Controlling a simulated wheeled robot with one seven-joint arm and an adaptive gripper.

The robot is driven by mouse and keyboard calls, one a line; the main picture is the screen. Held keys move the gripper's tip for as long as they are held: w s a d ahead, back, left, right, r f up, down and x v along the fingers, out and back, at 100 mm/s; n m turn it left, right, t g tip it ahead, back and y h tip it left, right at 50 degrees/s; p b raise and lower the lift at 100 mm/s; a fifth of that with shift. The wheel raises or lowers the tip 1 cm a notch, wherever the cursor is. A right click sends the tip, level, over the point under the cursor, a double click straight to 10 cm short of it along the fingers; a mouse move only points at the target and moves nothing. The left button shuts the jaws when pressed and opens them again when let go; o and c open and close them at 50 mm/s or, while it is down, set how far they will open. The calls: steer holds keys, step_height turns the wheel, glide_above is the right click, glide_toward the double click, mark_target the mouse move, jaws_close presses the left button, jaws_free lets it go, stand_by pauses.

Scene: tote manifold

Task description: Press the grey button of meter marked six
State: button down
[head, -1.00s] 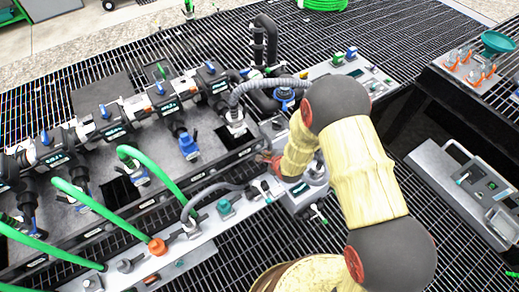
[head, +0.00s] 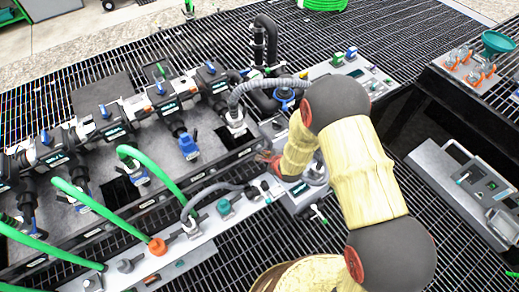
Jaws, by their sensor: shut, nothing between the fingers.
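Grey boxes with small fittings and dark panels show in the head view: one panel (head: 357,69) behind my elbow, one box (head: 302,201) below my wrist. A grey case (head: 478,185) with a dark display stands at the right. I cannot read a six on any of them or make out which is the meter marked six. No grey button can be told for sure. My forearm reaches down and left from the elbow to the grey box beside the manifold. My gripper's fingers are hidden behind the wrist and forearm, so their contact with anything does not show.
A manifold of black pipes (head: 112,132) with blue-handled valves fills the left. Green hoses (head: 95,208) and a grey hose (head: 262,84) arch over it. A rail (head: 155,265) with an orange fitting (head: 157,246) runs along the front. Bare grating lies at lower middle.

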steer(key=shift+w+a, duration=0.2)
steer(key=shift+w, duration=0.05)
steer(key=shift+w+a, duration=0.3)
steer(key=shift+w, duration=0.2)
stand_by(1.2)
steer(key=shift+s+d, duration=0.6)
steer(key=shift+s, duration=0.25)
steer(key=s+d, duration=0.1)
steer(key=s, duration=0.1)
steer(key=s+d+p, duration=0.1)
steer(key=s, duration=0.1)
steer(key=shift+s+d, duration=0.1)
steer(key=shift+d, duration=0.25)
stand_by(0.8)
